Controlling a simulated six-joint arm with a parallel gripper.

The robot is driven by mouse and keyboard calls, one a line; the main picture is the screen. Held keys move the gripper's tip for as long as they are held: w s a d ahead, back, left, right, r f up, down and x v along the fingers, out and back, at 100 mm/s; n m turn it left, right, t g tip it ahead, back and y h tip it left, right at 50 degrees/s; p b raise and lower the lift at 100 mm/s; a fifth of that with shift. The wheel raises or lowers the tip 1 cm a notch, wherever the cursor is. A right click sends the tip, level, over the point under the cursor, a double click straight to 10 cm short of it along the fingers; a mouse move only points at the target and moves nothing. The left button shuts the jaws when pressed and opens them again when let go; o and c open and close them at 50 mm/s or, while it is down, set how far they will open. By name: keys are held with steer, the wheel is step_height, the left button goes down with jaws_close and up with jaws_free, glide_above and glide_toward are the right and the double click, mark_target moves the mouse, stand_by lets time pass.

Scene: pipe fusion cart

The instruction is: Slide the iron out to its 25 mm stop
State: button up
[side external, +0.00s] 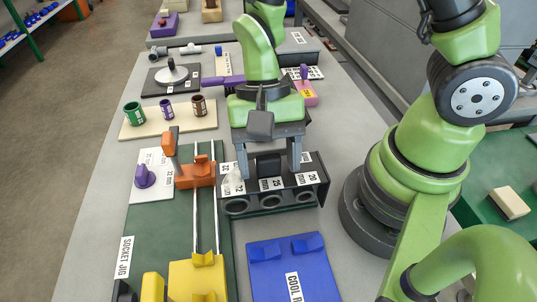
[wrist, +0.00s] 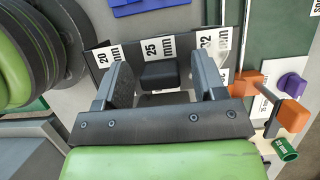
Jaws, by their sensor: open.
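A dark rack (side external: 312,190) with round openings in its front stands mid-bench, bearing labels for 32, 25 and 20 mm. A black block (side external: 268,166) rises at its middle, behind the 25 mm label (side external: 271,184). I cannot tell for sure that this block is the iron. My gripper (side external: 268,170) points down over the rack, open, one finger on each side of the block. In the wrist view the block (wrist: 159,74) lies between the spread fingertips, with a gap on both sides. The left finger partly covers the 32 mm end in the side view.
Left of the rack, an orange carriage (side external: 196,176) with an upright handle sits on two rails, beside a purple knob (side external: 145,177). A yellow clamp (side external: 198,278) and a blue cool rack (side external: 270,262) stand in front. Coloured sockets stand on a board (side external: 150,128) behind.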

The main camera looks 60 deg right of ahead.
jaws_close()
steer(key=w+a, duration=0.7)
steer(key=shift+w+a, duration=0.4)
jaws_free()
steer(key=v, duration=1)
steer(key=shift+r, duration=0.1)
